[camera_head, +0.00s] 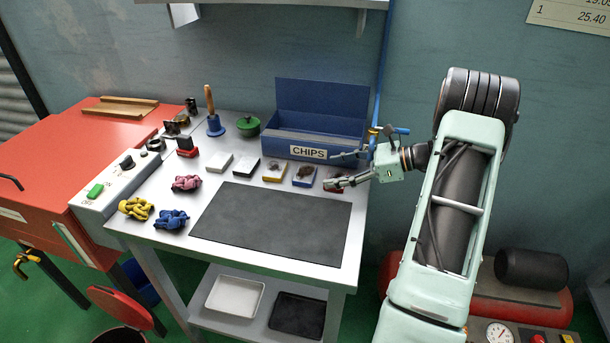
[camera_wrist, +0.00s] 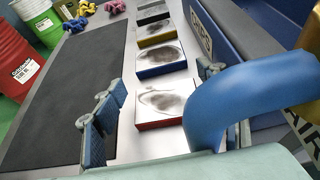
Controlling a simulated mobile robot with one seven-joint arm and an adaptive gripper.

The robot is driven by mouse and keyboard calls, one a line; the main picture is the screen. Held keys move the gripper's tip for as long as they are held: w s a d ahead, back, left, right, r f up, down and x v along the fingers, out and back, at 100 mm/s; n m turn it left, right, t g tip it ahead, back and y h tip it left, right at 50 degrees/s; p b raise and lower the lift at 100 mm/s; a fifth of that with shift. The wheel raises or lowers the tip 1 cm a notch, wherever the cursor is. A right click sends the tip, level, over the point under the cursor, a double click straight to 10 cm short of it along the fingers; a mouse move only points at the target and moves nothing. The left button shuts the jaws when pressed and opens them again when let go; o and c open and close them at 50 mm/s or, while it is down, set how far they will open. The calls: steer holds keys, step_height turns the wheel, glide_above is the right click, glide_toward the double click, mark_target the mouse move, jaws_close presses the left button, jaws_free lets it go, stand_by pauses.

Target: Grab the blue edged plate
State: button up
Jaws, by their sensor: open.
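The blue edged plate (camera_head: 304,176) is a small flat block with a blue rim and a pale top with a dark smudge. It lies flat on the bench, in a row between a yellow edged plate (camera_head: 274,171) and a red edged plate (camera_head: 333,184). In the wrist view the blue edged plate (camera_wrist: 162,59) is just beyond the red edged plate (camera_wrist: 163,105). My gripper (camera_head: 332,169) is open and empty at the right end of the row. In the wrist view my gripper (camera_wrist: 162,82) has its fingers on either side of the red edged plate's line, short of the blue one.
A blue CHIPS bin (camera_head: 320,125) stands right behind the row, close to one finger. A dark mat (camera_head: 270,222) lies in front and is clear. A blue pipe or hose (camera_wrist: 240,100) blocks the wrist view's right side. Colored knotted cloths (camera_head: 172,219) lie at left.

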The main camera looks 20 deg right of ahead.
mark_target(306, 173)
steer(key=shift+w+a, duration=0.4)
steer(key=shift+a, duration=0.25)
steer(key=x, duration=0.5)
steer(key=shift+w+a, duration=0.2)
steer(key=shift+a, duration=0.05)
steer(key=c, duration=1.5)
